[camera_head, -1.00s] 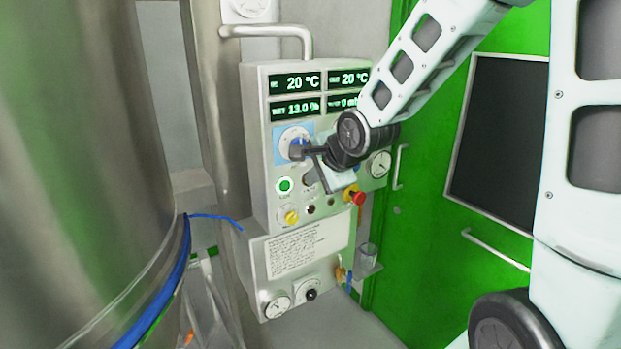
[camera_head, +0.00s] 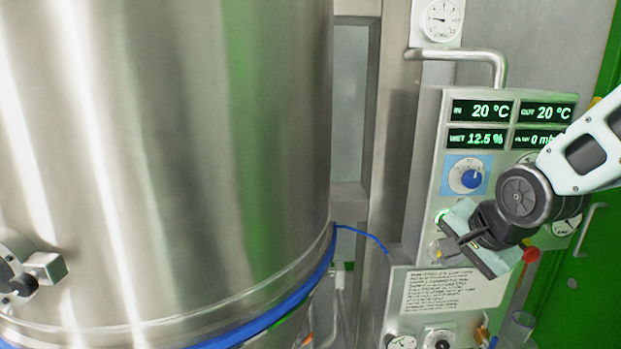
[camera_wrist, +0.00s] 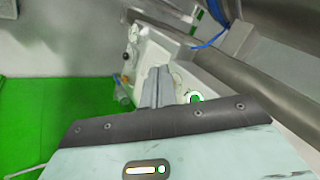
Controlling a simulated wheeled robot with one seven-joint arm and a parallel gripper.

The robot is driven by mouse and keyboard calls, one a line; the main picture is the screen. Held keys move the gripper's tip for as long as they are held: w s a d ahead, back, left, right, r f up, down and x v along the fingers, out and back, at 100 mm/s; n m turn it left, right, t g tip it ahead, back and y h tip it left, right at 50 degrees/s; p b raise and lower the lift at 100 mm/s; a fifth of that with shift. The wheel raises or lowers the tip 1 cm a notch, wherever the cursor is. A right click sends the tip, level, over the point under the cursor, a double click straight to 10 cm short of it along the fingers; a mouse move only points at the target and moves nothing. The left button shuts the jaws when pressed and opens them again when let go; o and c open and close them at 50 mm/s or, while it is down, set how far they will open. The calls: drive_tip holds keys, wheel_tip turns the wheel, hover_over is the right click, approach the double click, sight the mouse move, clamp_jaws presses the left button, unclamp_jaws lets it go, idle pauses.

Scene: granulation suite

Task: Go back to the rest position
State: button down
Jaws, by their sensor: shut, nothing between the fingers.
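My gripper (camera_head: 447,236) is shut and empty in front of the lower middle of the grey control panel (camera_head: 425,165). Its fingers point left in the head view and hide part of the panel's lower controls. The blue-and-white dial (camera_head: 467,178) shows above it and is clear of the fingers. In the wrist view my shut fingers (camera_wrist: 157,75) lie together, with the panel (camera_wrist: 165,48) beyond them and a lit green button (camera_wrist: 196,97) to their right.
A large steel vessel (camera_head: 200,130) with a blue band (camera_head: 290,300) fills the left. Displays (camera_head: 482,111) top the panel, and a red knob (camera_head: 531,255) sits right of my gripper. A pipe handle (camera_head: 470,54) juts out above. A clear cup (camera_head: 519,325) hangs low at right.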

drive_tip(key=s+a+f+n+g+b, duration=0.1)
drive_tip(key=s+a+f+n+g, duration=0.1)
drive_tip(key=s+n, duration=0.4)
drive_tip(key=s+a+f+n+g+b, duration=0.2)
drive_tip(key=s+a+n, duration=0.3)
drive_tip(key=s, duration=0.4)
drive_tip(key=s+a+f+n+g+b, duration=0.1)
drive_tip(key=s+a+f+n+g, duration=0.1)
drive_tip(key=s+a+f+n, duration=0.2)
drive_tip(key=s+n, duration=0.3)
drive_tip(key=s, duration=0.1)
drive_tip(key=shift+a+f+n+g+h+b, duration=0.2)
drive_tip(key=shift+n+g+h+b, duration=0.1)
drive_tip(key=shift+b, duration=0.05)
